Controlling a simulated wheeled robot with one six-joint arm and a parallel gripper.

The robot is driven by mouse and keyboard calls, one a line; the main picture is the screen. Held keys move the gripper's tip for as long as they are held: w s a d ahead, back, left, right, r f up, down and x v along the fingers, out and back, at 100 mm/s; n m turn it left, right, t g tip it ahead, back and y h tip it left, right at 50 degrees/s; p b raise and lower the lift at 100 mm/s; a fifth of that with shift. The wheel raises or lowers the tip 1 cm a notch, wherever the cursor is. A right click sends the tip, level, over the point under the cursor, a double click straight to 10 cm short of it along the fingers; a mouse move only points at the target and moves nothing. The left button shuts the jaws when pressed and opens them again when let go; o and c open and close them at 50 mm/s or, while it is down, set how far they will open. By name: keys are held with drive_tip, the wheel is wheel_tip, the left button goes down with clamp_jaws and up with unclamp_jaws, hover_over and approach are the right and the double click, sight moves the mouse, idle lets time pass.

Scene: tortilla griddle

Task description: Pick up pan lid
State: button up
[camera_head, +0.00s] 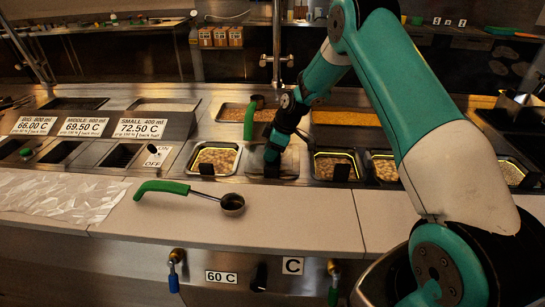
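A grey pan lid (288,166) covers one small pan in the front row of the counter, between two pans of food. A dark upright piece, perhaps its handle, shows at its front. My gripper (272,152) points down from above, right at this lid. The gripper is dark and small here. Its fingers merge with the dark handle, so I cannot tell whether they are open, shut or touching it.
Open food pans stand to the left (215,158) and right (336,166) of the lid. A green-handled ladle (165,188) lies on the pale front counter (290,215). Another green ladle (250,120) stands in a pan behind.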

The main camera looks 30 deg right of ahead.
clamp_jaws()
drive_tip(key=shift+r, duration=0.1)
